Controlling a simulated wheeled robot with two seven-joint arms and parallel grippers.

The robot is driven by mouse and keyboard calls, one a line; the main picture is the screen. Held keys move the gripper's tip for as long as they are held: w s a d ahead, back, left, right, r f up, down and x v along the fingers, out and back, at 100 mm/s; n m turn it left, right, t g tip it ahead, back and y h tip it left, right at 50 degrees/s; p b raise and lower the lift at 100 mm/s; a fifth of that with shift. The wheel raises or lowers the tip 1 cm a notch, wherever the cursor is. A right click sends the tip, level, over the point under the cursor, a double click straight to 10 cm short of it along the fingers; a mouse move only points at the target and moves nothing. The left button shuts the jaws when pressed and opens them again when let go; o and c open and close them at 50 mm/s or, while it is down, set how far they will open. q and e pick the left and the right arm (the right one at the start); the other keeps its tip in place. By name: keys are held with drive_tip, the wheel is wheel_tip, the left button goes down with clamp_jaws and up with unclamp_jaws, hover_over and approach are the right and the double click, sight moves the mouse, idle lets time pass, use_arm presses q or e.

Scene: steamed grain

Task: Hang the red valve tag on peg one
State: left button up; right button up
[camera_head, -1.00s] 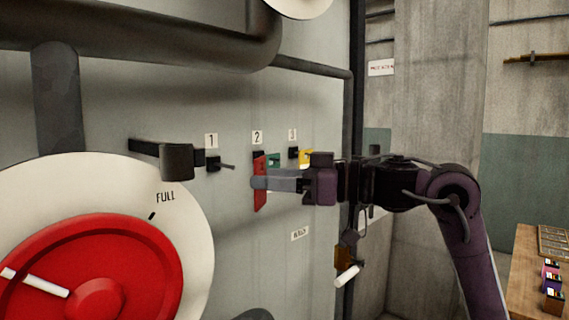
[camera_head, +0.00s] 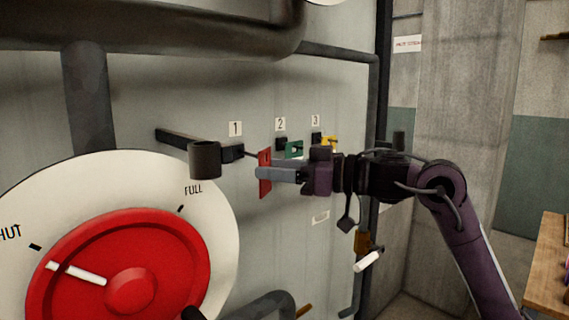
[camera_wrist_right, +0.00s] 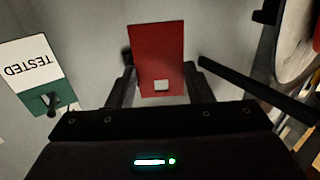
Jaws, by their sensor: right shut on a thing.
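My right gripper (camera_head: 262,173) is shut on the red tag (camera_head: 265,158), which hangs upright from its fingers in front of the panel. In the right wrist view the red tag (camera_wrist_right: 158,50) stands between the fingers, with a small pale opening near its lower edge there. Peg one (camera_head: 249,154) sticks out from its dark block below the "1" label (camera_head: 235,129). In the head view its tip meets the tag's left edge; I cannot tell whether it touches or enters the tag. My left gripper is not seen.
A green tag (camera_head: 294,149) hangs at peg two and a yellow tag (camera_head: 329,143) at peg three. The green and white "TESTED" tag (camera_wrist_right: 38,70) is left in the wrist view. A dark cylinder on a bar (camera_head: 205,160) juts out left of peg one, above the red valve wheel (camera_head: 130,265).

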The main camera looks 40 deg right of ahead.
drive_tip(key=shift+w+a+p, duration=0.15)
drive_tip(key=shift+w+p, duration=1.1)
drive_tip(key=shift+w, duration=0.3)
drive_tip(key=shift+w+f+p, duration=0.15)
drive_tip(key=shift+w+p, duration=0.5)
drive_tip(key=shift+w, duration=0.1)
drive_tip(key=o, duration=1.1)
drive_tip(key=shift+c, duration=0.2)
drive_tip(key=shift+f, duration=0.1)
drive_tip(key=b, duration=0.4)
approach(270, 165)
drive_tip(key=x, duration=0.4)
drive_tip(key=shift+w+f, duration=0.15)
drive_tip(key=shift+f, duration=0.1)
